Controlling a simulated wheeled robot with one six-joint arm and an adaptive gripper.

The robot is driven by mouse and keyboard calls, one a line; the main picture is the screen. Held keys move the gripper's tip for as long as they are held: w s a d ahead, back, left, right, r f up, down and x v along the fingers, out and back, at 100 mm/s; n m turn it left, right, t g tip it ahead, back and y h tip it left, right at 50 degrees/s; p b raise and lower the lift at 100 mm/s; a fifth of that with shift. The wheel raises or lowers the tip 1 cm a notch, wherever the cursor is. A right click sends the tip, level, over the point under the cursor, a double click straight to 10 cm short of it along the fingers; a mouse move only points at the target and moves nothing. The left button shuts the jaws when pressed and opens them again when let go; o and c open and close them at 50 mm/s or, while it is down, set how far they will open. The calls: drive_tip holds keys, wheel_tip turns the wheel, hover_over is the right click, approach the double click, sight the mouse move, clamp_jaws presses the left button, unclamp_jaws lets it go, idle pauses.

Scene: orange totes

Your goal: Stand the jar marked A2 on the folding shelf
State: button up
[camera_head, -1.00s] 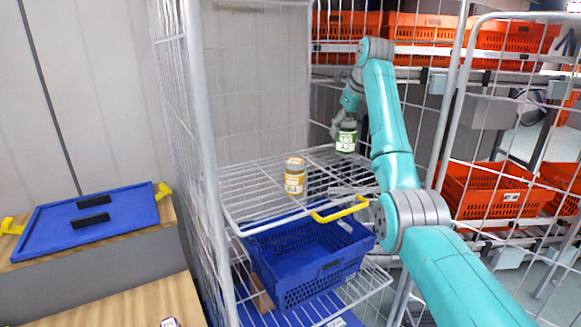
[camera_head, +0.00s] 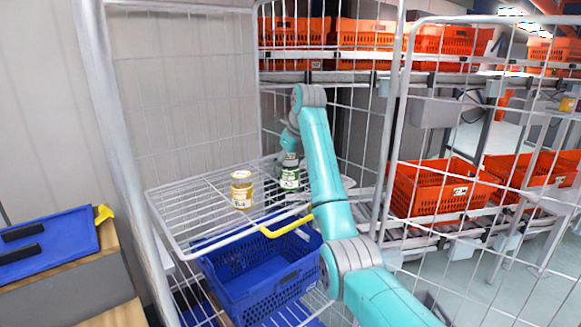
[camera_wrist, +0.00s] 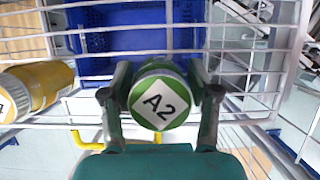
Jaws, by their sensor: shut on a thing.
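The jar marked A2 (camera_head: 289,178) has a green and white label and a green-rimmed lid; its A2 mark faces the wrist camera (camera_wrist: 160,103). My gripper (camera_head: 289,158) is shut on it, with one finger on each side in the wrist view (camera_wrist: 161,92). The jar is upright at the right part of the white wire folding shelf (camera_head: 185,222). I cannot tell whether its base touches the wires. The shelf has a yellow handle (camera_head: 286,226) at its front edge, partly behind my arm.
A yellow-labelled jar (camera_head: 241,190) stands on the shelf, left of the A2 jar; it also shows in the wrist view (camera_wrist: 38,88). A blue crate (camera_head: 265,290) is below the shelf. Wire cage sides surround it. Orange totes (camera_head: 440,187) are on racks behind. The shelf's left part is clear.

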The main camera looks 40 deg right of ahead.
drive_tip(key=shift+f, duration=0.15)
drive_tip(key=o, duration=1.5)
drive_tip(key=shift+f, duration=0.15)
